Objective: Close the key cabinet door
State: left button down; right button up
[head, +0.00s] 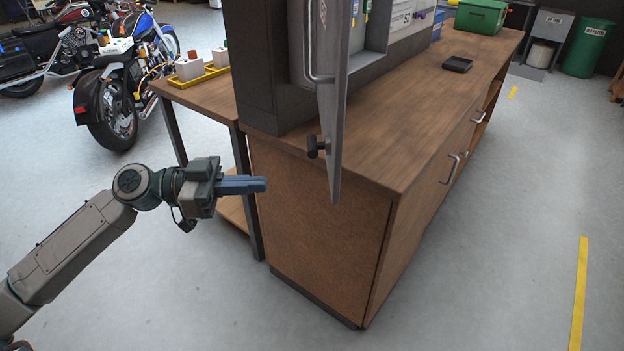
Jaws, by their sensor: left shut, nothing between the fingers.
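The key cabinet (262,75) stands on the near end of a wooden workbench. Its grey door (333,115) stands open, swung out toward me and seen almost edge-on. A bar handle (309,45) and a dark knob (316,147) show on the door's left side. Part of the cabinet's inside (372,30) shows to the right of the door. My left gripper (264,185) is shut and empty, left of the door's lower end and apart from it, in front of the bench's end panel. My right gripper is not in view.
The wooden workbench (425,110) runs back to the right, with a black tray (457,64) and a green box (481,16) on it. A lower side table (205,95) with a yellow tray stands left. Motorcycles (118,90) are behind it.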

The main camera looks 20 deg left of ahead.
pick_arm(q)
jog(key=d, duration=0.1)
jog(key=p, duration=0.3)
send_near(331, 182)
jog(key=shift+w+d, duration=0.6)
jog(key=shift+d, duration=0.3)
jog(key=shift+p+x, duration=0.75)
jog(key=shift+x, duration=0.45)
jog(key=shift+p+x, duration=0.5)
jog(key=shift+x, duration=0.45)
jog(key=shift+w+d+f, duration=0.15)
jog(key=shift+d+f, duration=0.05)
jog(key=shift+f, duration=0.05)
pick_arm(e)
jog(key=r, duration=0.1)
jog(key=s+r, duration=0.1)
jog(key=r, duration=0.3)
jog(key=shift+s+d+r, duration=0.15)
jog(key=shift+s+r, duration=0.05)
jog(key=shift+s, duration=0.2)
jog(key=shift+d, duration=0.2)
